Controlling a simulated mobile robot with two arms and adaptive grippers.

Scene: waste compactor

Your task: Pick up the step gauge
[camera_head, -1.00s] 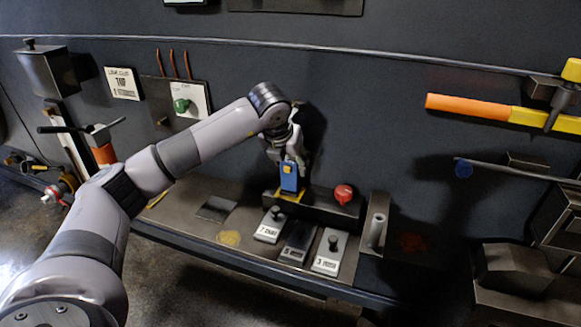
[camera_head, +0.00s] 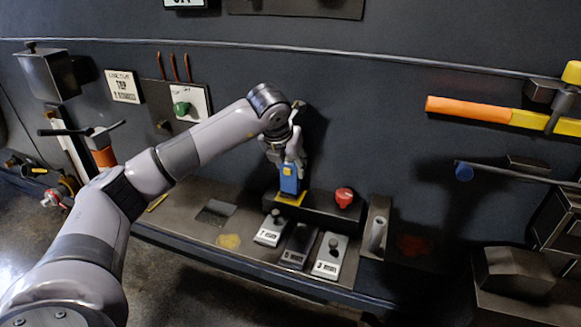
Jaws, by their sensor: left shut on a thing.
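The step gauge appears to be the upright blue block with a small yellow mark (camera_head: 290,181). It stands at the back of the bench, over a yellow patch (camera_head: 290,198) on a dark raised block. My left gripper (camera_head: 289,161) comes down on it from above and is shut on its upper part. The fingers hide the top of the block. I cannot tell whether its bottom is touching the yellow patch or just clear of it. My right gripper is not in view.
A red knob (camera_head: 344,197) sits just right of the blue block. Labelled plates with black knobs (camera_head: 331,258) lie in front, and a grey tube holder (camera_head: 376,233) stands to the right. The dark wall is close behind. An orange-and-yellow bar (camera_head: 480,110) is at upper right.

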